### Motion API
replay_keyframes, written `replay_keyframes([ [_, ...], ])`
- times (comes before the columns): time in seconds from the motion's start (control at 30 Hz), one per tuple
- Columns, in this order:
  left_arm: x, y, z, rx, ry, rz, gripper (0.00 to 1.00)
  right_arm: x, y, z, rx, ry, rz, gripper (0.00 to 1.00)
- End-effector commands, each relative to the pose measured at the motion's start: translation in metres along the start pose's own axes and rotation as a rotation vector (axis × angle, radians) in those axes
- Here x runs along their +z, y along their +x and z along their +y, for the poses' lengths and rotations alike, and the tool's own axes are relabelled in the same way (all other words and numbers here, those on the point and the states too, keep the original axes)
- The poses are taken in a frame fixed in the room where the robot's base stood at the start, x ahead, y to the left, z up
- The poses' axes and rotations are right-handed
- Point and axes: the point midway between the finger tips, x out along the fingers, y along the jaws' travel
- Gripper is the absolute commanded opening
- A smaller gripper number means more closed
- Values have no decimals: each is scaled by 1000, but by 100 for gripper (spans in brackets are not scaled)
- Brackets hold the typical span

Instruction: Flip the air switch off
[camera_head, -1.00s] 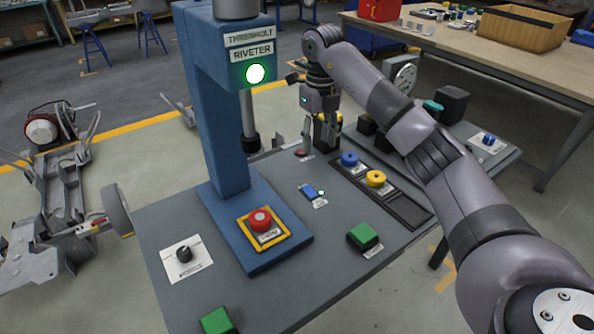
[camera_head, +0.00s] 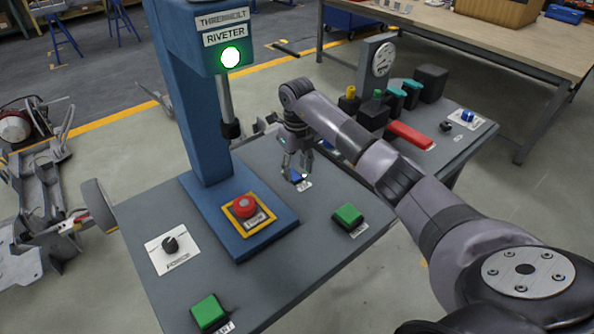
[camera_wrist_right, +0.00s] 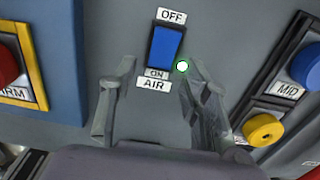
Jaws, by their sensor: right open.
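The air switch (camera_wrist_right: 165,47) is a blue rocker in the right wrist view, between an OFF label above it and ON and AIR labels below it. A small lit green-white lamp (camera_wrist_right: 182,66) sits beside its lower right. In the head view the blue switch (camera_head: 296,178) shows partly behind my right gripper (camera_head: 298,172). My right gripper also shows in the right wrist view (camera_wrist_right: 158,82), open and empty, with one finger to each side of the switch's lower end. I cannot tell whether it touches the panel. My left gripper is not in view.
A red button (camera_head: 244,206) in a yellow frame sits on the blue riveter base (camera_head: 262,232). A yellow knob (camera_wrist_right: 264,129) and a blue knob (camera_wrist_right: 308,66) are close on the right in the wrist view.

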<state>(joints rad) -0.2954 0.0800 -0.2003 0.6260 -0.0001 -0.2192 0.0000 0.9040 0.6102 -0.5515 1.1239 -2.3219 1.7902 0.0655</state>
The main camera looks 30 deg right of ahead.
Motion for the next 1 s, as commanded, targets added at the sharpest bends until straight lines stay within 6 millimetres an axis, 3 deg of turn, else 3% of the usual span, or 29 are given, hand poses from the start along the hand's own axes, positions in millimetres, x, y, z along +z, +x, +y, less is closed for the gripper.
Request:
replay_keyframes([
  [0.2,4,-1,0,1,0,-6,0,0,16,0,1,0,-1,43],
  [0.47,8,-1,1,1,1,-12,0,0,18,0,0,0,-1,43],
  [1.0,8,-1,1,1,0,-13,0,0,18,0,0,0,-1,9],
])
